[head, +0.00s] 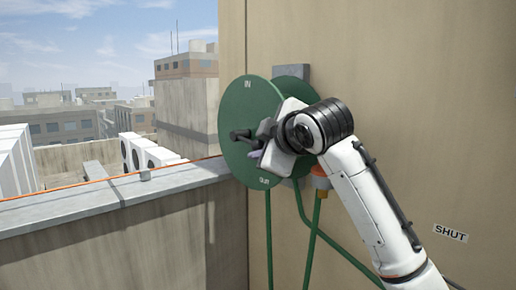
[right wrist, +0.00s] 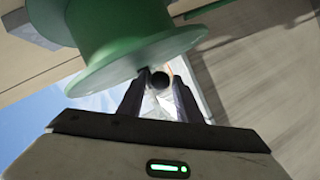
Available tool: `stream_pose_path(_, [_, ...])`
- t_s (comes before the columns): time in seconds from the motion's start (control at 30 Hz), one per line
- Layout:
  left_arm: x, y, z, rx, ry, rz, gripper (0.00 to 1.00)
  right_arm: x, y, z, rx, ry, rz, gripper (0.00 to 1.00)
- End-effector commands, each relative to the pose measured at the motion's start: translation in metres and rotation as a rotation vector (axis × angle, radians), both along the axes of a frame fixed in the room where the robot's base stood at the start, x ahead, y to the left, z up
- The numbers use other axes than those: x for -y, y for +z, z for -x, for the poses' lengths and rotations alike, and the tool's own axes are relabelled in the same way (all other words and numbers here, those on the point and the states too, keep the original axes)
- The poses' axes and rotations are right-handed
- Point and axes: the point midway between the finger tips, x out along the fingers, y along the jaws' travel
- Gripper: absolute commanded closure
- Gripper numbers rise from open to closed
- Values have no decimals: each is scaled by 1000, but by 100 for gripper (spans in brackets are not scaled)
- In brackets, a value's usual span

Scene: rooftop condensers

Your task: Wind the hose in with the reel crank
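The green hose reel (head: 236,115) is mounted on the beige wall, with "IN" marked at its top and "OUT" at its bottom. Its dark crank (head: 240,134) sticks out in front of the disc. My right gripper (head: 259,139) is at the crank, partly hidden by its own wrist. The green hose (head: 268,235) hangs below the reel. My left gripper is not in view.
An orange fitting (head: 320,178) with a green line is on the wall, partly behind my right arm. A "SHUT" label (head: 451,232) is at the right. A parapet (head: 110,200) runs left of the reel, with white condensers (head: 145,152) beyond.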

Motion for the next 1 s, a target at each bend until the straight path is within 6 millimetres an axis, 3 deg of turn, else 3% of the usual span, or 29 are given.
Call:
stream_pose_path(0.2, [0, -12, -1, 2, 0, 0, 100, 12, 14, 41, 7, 0, -1, 68])
stream_pose_path(0.4, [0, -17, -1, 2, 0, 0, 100, 20, 23, 68, 3, -1, -2, 68])
stream_pose_path(0.8, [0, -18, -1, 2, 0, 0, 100, 22, 26, 77, 0, 0, -1, 68])
stream_pose_path(0.93, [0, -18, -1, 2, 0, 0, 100, 22, 17, 74, -12, -1, -13, 90])
stream_pose_path(1.0, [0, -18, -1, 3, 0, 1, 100, 22, -3, 68, -36, -5, -41, 100])
